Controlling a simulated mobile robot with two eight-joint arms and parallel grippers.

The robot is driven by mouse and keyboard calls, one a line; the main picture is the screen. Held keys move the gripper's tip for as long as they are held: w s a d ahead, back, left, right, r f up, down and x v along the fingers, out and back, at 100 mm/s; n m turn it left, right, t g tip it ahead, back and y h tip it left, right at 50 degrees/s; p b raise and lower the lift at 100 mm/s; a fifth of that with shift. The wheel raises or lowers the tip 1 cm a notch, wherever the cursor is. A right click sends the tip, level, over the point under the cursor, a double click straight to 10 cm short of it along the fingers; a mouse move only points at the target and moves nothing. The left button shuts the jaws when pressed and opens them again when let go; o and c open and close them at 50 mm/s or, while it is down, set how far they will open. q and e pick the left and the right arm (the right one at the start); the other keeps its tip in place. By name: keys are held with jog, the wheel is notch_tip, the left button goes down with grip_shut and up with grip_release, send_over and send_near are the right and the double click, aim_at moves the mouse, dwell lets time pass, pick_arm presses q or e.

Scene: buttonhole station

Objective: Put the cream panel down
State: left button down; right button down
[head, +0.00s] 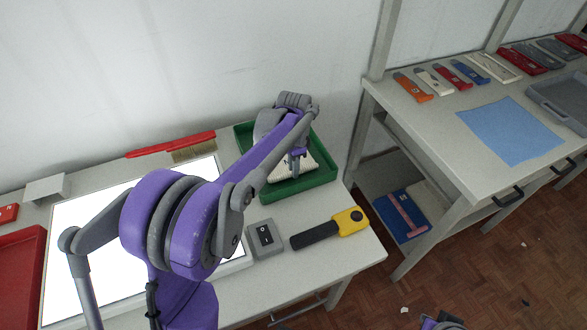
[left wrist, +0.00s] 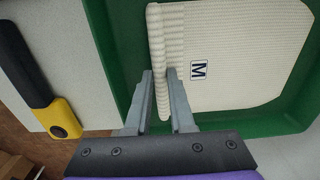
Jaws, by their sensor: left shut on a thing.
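The cream panel (left wrist: 252,50) is a ribbed knit piece with a thick rolled edge and a label marked M. It lies inside the green tray (head: 305,183), low against its floor in the left wrist view; whether its whole underside rests there I cannot tell. My left gripper (left wrist: 160,76) is shut on the panel's rolled edge, one finger on each side. In the head view the panel (head: 281,171) is partly hidden by my left arm and gripper (head: 296,172). My right gripper is not clearly in view.
A yellow-and-black tool (head: 327,229) and a grey switch box (head: 264,238) lie in front of the tray. A lit white panel (head: 85,240) fills the table's middle. A red-handled brush (head: 190,150) lies behind. A second table with a blue mat (head: 510,130) stands right.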

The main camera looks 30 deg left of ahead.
pick_arm(q)
jog(key=shift+f, duration=0.4)
jog(key=shift+f, duration=0.2)
jog(key=c, duration=0.8)
grip_release()
notch_tip(320, 180, up, 12)
jog(key=shift+r+p, duration=0.2)
jog(key=shift+p, duration=0.35)
